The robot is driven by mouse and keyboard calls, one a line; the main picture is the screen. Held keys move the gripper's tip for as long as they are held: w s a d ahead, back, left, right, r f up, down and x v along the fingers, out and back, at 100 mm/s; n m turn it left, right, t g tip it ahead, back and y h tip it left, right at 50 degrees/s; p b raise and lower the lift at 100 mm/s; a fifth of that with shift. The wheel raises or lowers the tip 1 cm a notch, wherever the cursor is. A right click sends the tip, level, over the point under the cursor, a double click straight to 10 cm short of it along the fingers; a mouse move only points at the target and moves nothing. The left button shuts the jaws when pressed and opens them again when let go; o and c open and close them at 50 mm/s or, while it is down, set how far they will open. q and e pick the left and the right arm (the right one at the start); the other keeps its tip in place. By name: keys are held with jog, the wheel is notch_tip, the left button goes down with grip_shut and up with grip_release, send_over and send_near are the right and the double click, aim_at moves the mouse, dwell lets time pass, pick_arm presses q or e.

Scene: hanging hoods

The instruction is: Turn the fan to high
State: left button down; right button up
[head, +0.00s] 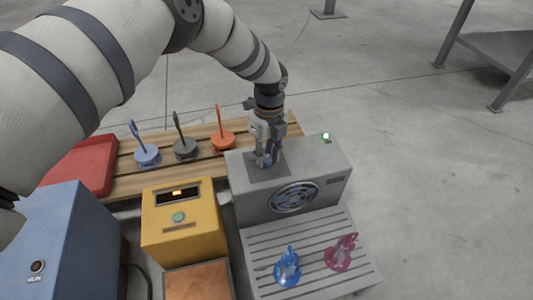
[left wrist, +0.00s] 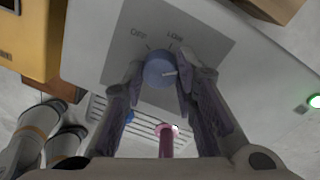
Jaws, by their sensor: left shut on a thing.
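The grey fan box (head: 240,206) has a round fan grille (head: 295,198) on its front and a dial plate on top. In the left wrist view a round blue-grey knob (left wrist: 158,72) sits on the plate (left wrist: 120,42). OFF and LOW show beside it; no HIGH label can be read. The knob's white mark points right in that view, clockwise past LOW. My left gripper (head: 267,158) comes down on the box top, its fingers (left wrist: 158,85) closed on the knob's two sides. My right gripper is not in view.
A green light (head: 326,136) glows on the fan box. A slatted grey rack (head: 318,276) in front holds a blue item (head: 287,268) and a pink item (head: 341,252). A yellow box (head: 180,236) stands left. A wooden slatted bench (head: 118,178) behind carries several upright-handled pieces.

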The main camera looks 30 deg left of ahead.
aim_at(268, 157)
pick_arm(q)
jog(key=shift+m, duration=0.6)
jog(key=c, duration=1.3)
grip_release()
jog(key=r, duration=1.2)
jog(key=shift+w+d, duration=0.1)
jog(key=shift+w, duration=0.15)
